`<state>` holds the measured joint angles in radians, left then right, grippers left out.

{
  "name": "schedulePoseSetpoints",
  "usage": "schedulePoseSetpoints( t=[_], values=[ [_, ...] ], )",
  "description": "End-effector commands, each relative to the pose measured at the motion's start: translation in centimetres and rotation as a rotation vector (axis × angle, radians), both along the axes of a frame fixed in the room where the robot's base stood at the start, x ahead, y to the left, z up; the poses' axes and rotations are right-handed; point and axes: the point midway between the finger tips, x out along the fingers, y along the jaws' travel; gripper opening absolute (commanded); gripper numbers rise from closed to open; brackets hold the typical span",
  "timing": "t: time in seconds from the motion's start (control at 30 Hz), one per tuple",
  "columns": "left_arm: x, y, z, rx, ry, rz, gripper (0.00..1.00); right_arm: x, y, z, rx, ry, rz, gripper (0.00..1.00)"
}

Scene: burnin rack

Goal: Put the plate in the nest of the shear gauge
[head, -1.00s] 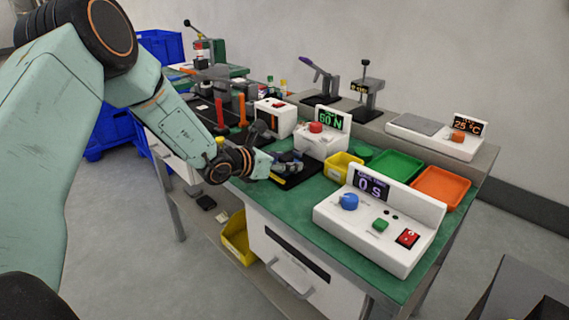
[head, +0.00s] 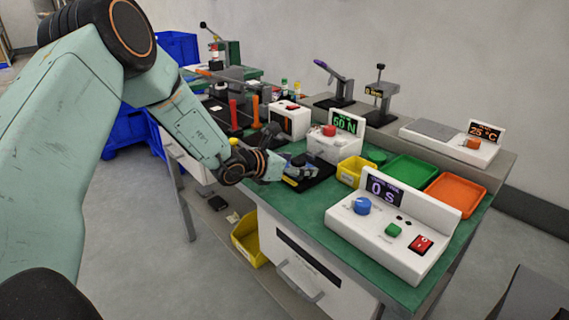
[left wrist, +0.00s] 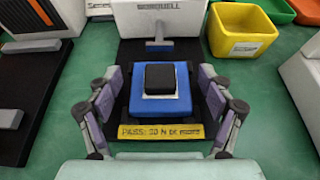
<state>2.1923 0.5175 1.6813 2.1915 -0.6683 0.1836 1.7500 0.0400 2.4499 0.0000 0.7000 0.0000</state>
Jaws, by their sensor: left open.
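On the base is a blue square nest (left wrist: 160,108). A thin pale square, which looks like the plate (left wrist: 144,94), lies inside the blue, with a black block on top. My left gripper (left wrist: 158,85) is open, its fingers on either side of the nest and apart from it. It also shows in the head view (head: 298,170). My right gripper is not in view.
A yellow bin (head: 355,171) stands right of the gauge, with green (head: 411,170) and orange (head: 455,193) trays beyond. A white timer box (head: 395,232) is at the front right. A yellow label (left wrist: 161,132) lies on the gauge base's near edge. Green bench top is free around the base.

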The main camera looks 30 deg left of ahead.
Motion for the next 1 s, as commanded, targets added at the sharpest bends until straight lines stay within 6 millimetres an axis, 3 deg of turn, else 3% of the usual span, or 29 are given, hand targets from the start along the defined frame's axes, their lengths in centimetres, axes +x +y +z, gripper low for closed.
schedulePoseSetpoints(
  t=[0.6, 1.0],
  values=[
    [-7.4, 2.7, 3.8, -0.005, -0.001, 0.005, 0.80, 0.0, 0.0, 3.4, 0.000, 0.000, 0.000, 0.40],
    [-10.1, 3.6, 4.8, -0.001, -0.001, 0.003, 0.80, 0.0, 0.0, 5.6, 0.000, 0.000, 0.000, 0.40]
  ],
)
